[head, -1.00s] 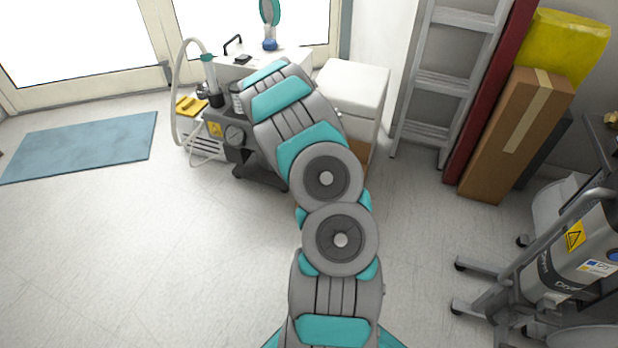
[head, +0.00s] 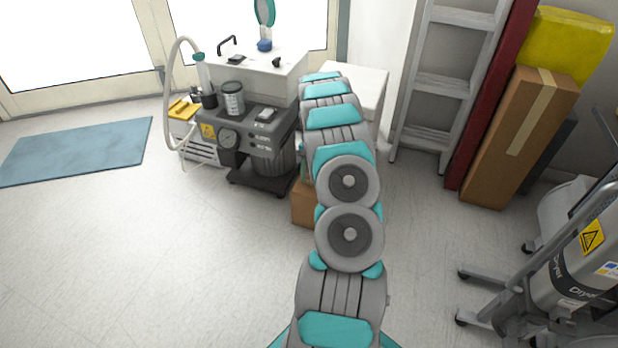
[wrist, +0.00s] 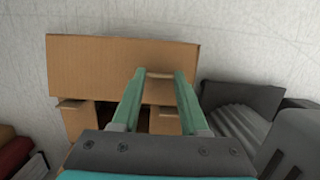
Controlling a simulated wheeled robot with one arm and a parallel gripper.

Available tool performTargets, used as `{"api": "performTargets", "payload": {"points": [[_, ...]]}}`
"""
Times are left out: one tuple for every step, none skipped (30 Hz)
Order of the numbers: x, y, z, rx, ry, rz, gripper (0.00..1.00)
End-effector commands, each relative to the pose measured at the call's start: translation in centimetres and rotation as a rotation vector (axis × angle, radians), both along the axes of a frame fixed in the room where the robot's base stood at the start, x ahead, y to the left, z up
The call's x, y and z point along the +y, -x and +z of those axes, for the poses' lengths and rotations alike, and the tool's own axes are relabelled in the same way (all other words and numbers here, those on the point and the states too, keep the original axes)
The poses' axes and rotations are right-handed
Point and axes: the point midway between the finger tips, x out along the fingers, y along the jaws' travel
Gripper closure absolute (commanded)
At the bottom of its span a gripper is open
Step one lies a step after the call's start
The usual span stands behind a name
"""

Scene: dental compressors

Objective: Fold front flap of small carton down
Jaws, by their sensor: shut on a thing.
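The small carton (wrist: 78,122) is brown cardboard and shows in the wrist view below a wide raised flap (wrist: 95,65). A dark opening shows between its panels, partly hidden by my gripper. My gripper (wrist: 160,74) has two green fingers reaching over the carton. Their tips are closed on a short tan cardboard edge between them, in front of the wide flap; I cannot tell exactly which flap it belongs to.
A grey compressor unit (head: 258,140) with a hose stands left of the carton. A white cabinet (head: 367,82) is behind my arm. A ladder (head: 440,85) and a tall brown box (head: 520,140) lean at right. Wheeled equipment (head: 560,260) stands front right.

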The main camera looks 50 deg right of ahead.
Motion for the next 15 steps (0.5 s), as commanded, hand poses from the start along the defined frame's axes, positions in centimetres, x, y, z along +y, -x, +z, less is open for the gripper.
{"api": "performTargets", "payload": {"points": [[-0.06,-0.08,-0.31,0.009,-0.024,0.0,1.0],[-0.07,-0.09,-0.43,0.014,-0.037,0.0,1.0],[-0.08,-0.06,-0.56,0.023,-0.056,0.0,1.0],[-0.12,-0.08,-0.6,0.028,-0.068,0.0,1.0],[-0.19,-0.13,-0.61,0.032,-0.077,0.0,1.0],[-0.22,-0.13,-0.66,0.038,-0.092,0.0,1.0],[-0.18,-0.09,-0.69,0.043,-0.104,0.0,1.0],[-0.19,-0.11,-0.73,0.047,-0.114,0.0,1.0],[-0.27,-0.21,-0.81,0.05,-0.123,0.0,1.0],[-0.27,-0.21,-0.88,0.053,-0.133,0.001,1.0],[-0.23,-0.16,-0.94,0.058,-0.143,0.001,1.0],[-0.21,-0.08,-1.0,0.064,-0.154,0.0,1.0],[-0.25,-0.1,-1.01,0.067,-0.16,0.0,1.0],[-0.31,-0.15,-1.0,0.068,-0.165,0.0,1.0],[-0.35,-0.22,-0.98,0.069,-0.171,0.001,1.0]]}}
